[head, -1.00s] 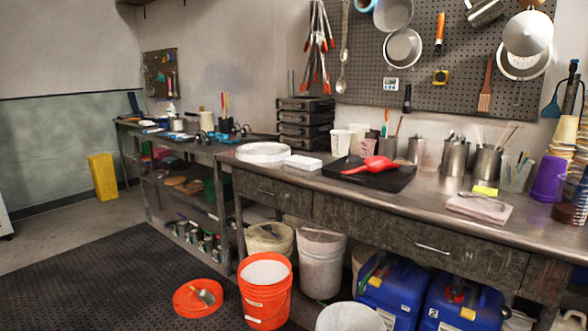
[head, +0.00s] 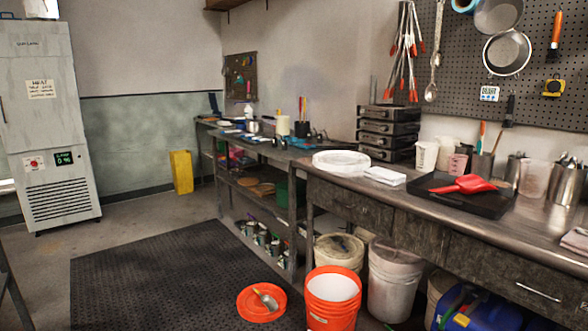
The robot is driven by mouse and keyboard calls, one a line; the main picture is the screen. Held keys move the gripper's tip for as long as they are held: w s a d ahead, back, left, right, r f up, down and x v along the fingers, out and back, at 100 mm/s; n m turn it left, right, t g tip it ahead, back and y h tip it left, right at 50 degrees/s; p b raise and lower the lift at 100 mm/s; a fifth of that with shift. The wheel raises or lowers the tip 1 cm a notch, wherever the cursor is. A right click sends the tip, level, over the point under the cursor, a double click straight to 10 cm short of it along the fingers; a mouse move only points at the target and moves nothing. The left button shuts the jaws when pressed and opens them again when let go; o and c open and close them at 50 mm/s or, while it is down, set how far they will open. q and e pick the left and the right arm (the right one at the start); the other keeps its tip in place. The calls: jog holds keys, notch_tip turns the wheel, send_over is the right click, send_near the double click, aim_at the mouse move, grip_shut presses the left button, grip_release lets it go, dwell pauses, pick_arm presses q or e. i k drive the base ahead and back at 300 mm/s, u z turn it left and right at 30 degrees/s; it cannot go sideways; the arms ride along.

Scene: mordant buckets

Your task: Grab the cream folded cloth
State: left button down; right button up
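A small white to cream folded cloth (head: 385,176) lies on the steel bench top (head: 345,182), between a round white lid (head: 341,162) and a black tray (head: 440,194). A second folded cloth, pale pinkish (head: 575,240), lies on the bench at the right edge of the head view and is partly cut off. I cannot tell for sure from colour which is the cream one. Neither of my grippers shows in the head view.
A red scoop (head: 463,185) lies in the black tray. An orange bucket (head: 333,298), a pale bucket (head: 396,280) and an orange lid with a brush (head: 261,303) are on the floor before the bench. The black floor mat (head: 165,280) is mostly clear.

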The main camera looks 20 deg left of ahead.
aim_at(391, 178)
jog(key=u, duration=1.05)
jog(key=i, duration=3.2)
jog(key=z, duration=1.05)
